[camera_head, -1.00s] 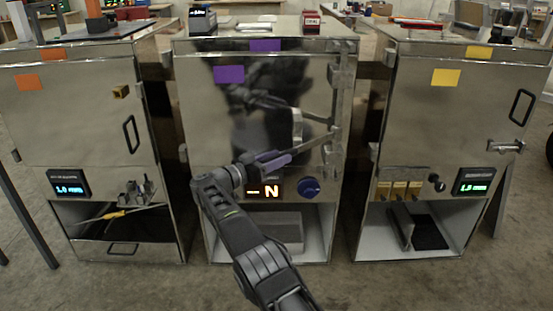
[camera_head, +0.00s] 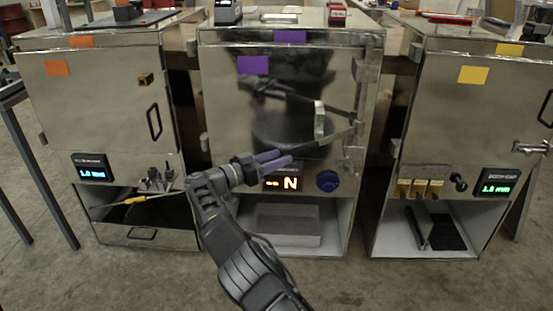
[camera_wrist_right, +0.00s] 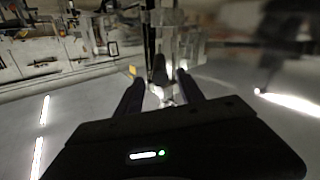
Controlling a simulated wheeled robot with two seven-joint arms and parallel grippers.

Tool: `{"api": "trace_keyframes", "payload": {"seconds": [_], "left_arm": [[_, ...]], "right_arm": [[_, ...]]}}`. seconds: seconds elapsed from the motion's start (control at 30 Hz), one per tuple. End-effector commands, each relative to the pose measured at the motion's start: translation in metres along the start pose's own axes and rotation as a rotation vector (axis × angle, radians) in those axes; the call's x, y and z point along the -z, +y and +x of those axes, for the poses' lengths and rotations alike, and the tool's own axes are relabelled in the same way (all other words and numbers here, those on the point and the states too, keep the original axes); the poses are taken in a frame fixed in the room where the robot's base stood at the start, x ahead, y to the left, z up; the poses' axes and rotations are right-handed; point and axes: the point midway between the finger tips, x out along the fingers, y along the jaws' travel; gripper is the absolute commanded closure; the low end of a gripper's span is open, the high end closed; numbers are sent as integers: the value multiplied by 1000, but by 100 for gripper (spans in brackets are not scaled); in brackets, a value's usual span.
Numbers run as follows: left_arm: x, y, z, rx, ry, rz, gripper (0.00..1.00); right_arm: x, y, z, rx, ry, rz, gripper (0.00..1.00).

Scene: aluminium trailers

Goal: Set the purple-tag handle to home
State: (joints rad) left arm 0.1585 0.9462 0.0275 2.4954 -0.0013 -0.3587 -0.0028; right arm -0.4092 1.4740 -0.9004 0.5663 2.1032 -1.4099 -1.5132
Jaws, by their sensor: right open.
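The middle steel cabinet has purple tags (camera_head: 252,65) on its door and top edge. A grey upright handle (camera_head: 319,120) stands on the right part of its shiny door, with thin bars running toward the right edge. My right gripper (camera_head: 287,158) is in front of the lower door, left of and below that handle and apart from it in the picture. Its fingers point right and are open in the right wrist view (camera_wrist_right: 160,88), with a pale upright part beyond them, too unclear to name. The display (camera_head: 283,184) below reads a dash and N. My left gripper is out of view.
An orange-tag cabinet (camera_head: 110,130) stands left and a yellow-tag cabinet (camera_head: 450,120) right, with narrow gaps between. Bare floor lies in front.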

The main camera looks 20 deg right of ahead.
Motion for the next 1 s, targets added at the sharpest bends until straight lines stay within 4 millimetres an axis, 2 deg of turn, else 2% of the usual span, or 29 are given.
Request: {"api": "trace_keyframes", "payload": {"seconds": [0.3, 0.43, 0.57, 0.63, 0.67, 0.73, 0.77, 0.8, 0.9, 1.0], "left_arm": [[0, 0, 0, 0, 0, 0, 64], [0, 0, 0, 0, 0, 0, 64], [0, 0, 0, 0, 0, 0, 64], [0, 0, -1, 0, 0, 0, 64], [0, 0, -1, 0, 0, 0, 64], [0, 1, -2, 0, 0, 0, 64], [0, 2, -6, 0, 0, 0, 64], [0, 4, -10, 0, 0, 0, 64], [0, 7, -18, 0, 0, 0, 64], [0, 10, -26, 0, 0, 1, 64]], "right_arm": [[0, 0, -3, 0, -1, 0, 55], [-2, 1, 2, -1, 1, -2, 66], [-14, 4, 25, -2, 8, -16, 76], [-28, 6, 47, 5, 14, -34, 82], [-36, 8, 59, 11, 15, -44, 84], [-64, 12, 88, 42, 9, -79, 90], [-76, 18, 114, 62, -57, -79, 93], [-99, 24, 144, 102, -159, -79, 96], [-168, 45, 194, 220, -424, -35, 100], [-220, 66, 209, 356, -675, 83, 100]]}}
